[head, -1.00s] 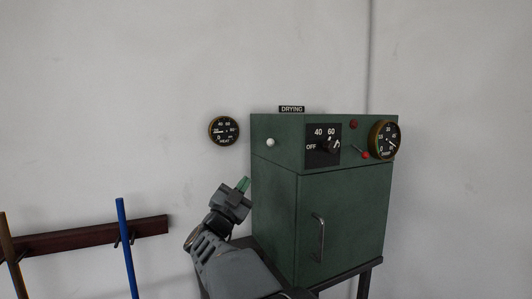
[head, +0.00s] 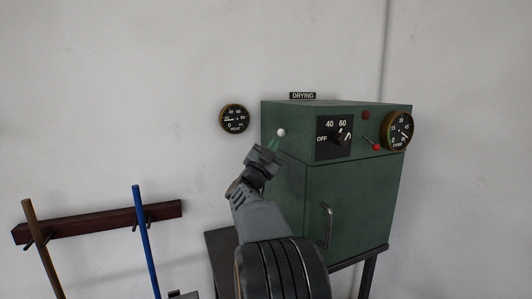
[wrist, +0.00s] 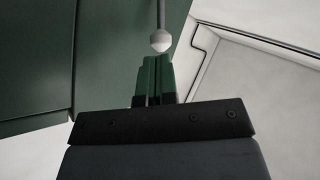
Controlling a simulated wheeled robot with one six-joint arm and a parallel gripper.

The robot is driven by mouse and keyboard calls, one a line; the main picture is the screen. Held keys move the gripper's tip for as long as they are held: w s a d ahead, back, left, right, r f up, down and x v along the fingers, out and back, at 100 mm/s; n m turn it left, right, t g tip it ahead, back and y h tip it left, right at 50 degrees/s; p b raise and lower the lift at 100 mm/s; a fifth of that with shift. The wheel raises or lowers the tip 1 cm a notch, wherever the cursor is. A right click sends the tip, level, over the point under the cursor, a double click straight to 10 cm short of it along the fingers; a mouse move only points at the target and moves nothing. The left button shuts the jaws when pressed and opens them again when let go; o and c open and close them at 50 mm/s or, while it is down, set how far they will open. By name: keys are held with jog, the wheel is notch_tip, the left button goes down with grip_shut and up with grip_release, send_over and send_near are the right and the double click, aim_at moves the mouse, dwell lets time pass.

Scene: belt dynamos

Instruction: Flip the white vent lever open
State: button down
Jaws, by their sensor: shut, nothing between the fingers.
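The white vent lever shows as a white ball knob (head: 281,132) on the left side of the green drying cabinet (head: 350,205). In the wrist view the white knob (wrist: 161,42) sits on a thin grey rod, just beyond my fingertips. My gripper (head: 273,145) is just below the knob in the head view; its green fingers are together and empty. The wrist view shows the gripper (wrist: 154,65) with its two fingers side by side. A small gap seems to lie between the fingertips and the knob; contact cannot be told for sure.
The cabinet front has a dial switch (head: 340,138), a red-tipped lever (head: 376,147), a gauge (head: 397,131) and a door handle (head: 328,226). A heat gauge (head: 234,119) hangs on the wall. A rack (head: 100,220) with blue and brown poles stands at left.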

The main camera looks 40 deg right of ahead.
aim_at(280, 131)
jog(key=shift+p+x, duration=0.4)
jog(key=shift+x, duration=0.9)
jog(key=shift+r, duration=0.15)
